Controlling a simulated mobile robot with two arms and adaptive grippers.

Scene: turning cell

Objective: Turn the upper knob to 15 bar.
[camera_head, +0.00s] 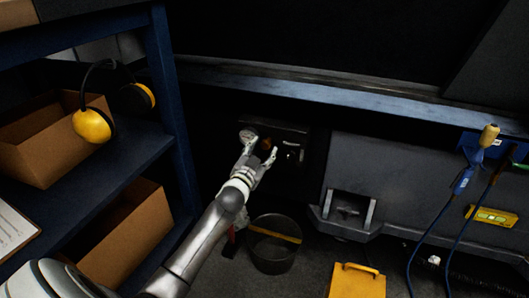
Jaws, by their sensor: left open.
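A dark control panel (295,131) sits low on the machine front, in shadow. A small pale round gauge (247,135) shows at its left side, too small to read. An orange-brown knob (267,144) shows just beyond my left gripper (261,151). The gripper is open, its fingers pointing at the panel on either side of the knob in the picture. I cannot tell whether they touch it. Small light fittings (291,144) show to the right of the knob. Any second knob is hidden or too dark to make out. My right gripper is not in view.
A blue shelf (172,110) with cardboard boxes (48,145) and yellow earmuffs (92,125) stands at the left. A dark bucket (272,258) is on the floor below the panel. A machine ledge (330,95) runs above it. A yellow object (357,281) is at the bottom.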

